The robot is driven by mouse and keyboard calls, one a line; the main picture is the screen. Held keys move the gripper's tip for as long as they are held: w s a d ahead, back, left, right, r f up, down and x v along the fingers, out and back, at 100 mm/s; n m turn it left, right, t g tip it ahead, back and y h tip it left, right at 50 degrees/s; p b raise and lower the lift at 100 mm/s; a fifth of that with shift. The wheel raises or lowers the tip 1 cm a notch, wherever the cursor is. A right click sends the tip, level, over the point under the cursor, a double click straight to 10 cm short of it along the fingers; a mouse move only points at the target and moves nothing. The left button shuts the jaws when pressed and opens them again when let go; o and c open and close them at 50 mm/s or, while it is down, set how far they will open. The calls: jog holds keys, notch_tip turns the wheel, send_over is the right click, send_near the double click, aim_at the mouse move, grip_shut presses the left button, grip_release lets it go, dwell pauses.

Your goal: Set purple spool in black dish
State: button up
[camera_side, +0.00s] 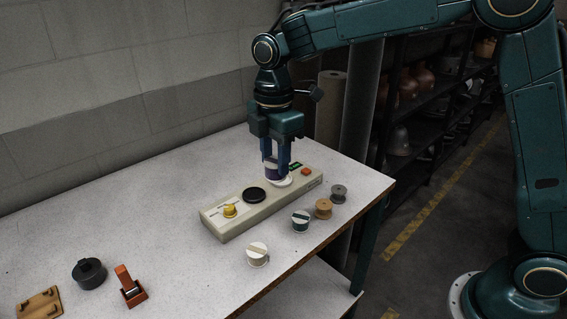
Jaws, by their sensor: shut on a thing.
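My gripper (276,169) points down above the beige device and is shut on the purple spool (271,172), which shows as a purple and white piece between the fingers. The fingers cover part of the spool.
White (257,255), teal (300,221), tan (323,209) and grey (339,192) spools stand in front. A black round object (89,273) and an orange dispenser (130,287) lie left.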

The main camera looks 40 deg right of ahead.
jog(key=shift+w, duration=0.1)
jog(key=shift+w+f, duration=0.2)
jog(key=shift+w, duration=0.3)
jog(key=w+d+f+m, duration=0.3)
jog(key=w+f, duration=0.4)
jog(key=w, duration=0.5)
jog(key=shift+w+d+m, duration=0.25)
jog(key=shift+d+m, duration=0.15)
jog(key=shift+d, duration=0.15)
jog(key=shift+f, duration=0.1)
jog(key=shift+f, duration=3.3)
jog(key=shift+f, duration=0.6)
jog(key=o, duration=1.1)
jog(key=shift+c, duration=0.2)
